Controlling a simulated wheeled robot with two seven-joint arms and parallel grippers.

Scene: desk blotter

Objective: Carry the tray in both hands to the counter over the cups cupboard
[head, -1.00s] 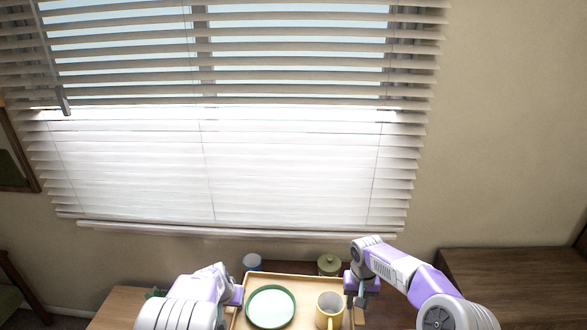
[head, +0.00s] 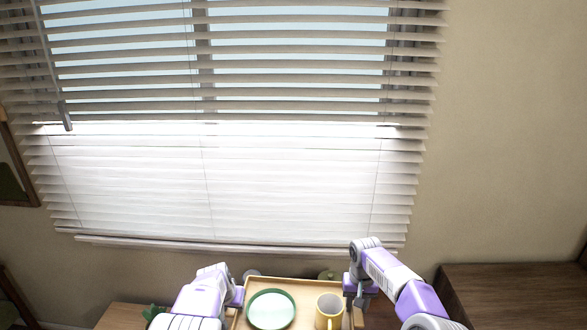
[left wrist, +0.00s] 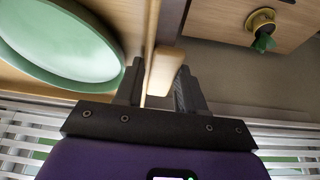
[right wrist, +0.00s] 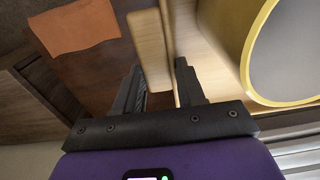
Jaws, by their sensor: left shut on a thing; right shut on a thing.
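The light wooden tray (head: 300,279) is at the bottom middle of the head view and looks about level. It carries a green-rimmed plate (head: 270,309) on the left and a yellow mug (head: 329,312) on the right. My left gripper (head: 238,296) is shut on the tray's left side; the left wrist view shows its fingers around the pale edge (left wrist: 163,70). My right gripper (head: 352,290) is shut on the right side; its fingers straddle the edge (right wrist: 150,48) in the right wrist view. The tray's near edge is cut off. No cups cupboard can be made out.
An olive lidded jar (head: 328,275) and a pale round thing (head: 252,272) show partly behind the tray. A green plant (head: 153,312) stands on a wooden surface at left. A dark wooden top (head: 515,290) is at right. A brown mat (right wrist: 78,28) lies below.

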